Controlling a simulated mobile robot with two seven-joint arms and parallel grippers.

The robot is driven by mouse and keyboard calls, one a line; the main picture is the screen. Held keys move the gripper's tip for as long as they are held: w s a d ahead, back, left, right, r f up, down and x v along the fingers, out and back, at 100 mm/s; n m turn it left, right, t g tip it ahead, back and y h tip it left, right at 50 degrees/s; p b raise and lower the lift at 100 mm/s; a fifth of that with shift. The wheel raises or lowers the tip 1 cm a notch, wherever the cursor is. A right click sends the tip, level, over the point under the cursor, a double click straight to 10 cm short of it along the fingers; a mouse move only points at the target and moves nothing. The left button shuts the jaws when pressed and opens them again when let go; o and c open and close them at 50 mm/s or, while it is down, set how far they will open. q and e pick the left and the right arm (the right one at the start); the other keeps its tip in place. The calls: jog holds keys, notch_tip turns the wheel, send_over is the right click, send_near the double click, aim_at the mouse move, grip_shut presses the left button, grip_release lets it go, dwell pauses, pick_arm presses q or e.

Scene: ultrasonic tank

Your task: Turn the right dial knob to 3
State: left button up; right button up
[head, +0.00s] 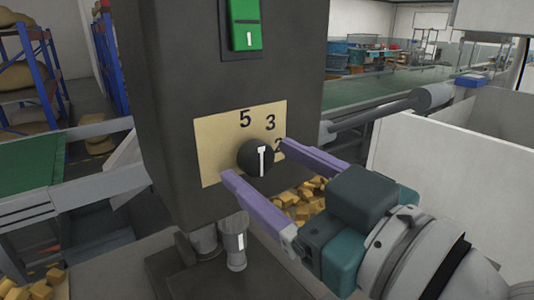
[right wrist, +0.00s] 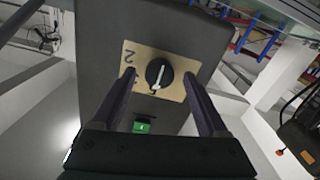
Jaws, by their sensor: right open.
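The dial knob (head: 255,157) is round and black with a white pointer line, on a cream label plate (head: 211,158) of a dark grey box. The numbers 5, 3 and 2 show on the plate in the head view. The pointer stands about upright there; in the right wrist view the knob (right wrist: 152,74) has its line running down near the 5. My right gripper (head: 254,158) is open, its two purple fingers on either side of the knob; contact cannot be told. It also frames the knob in the right wrist view (right wrist: 160,74). My left gripper is out of view.
A green switch (head: 244,25) sits higher on the box (head: 175,60). A grey cylinder (head: 234,245) stands below the plate. Yellow-brown blocks (head: 295,208) lie behind my fingers. A pale wall panel (head: 425,165) stands at the right.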

jog(key=shift+w+a, duration=0.25)
jog(key=shift+w, duration=0.1)
jog(key=shift+c, duration=0.3)
grip_shut()
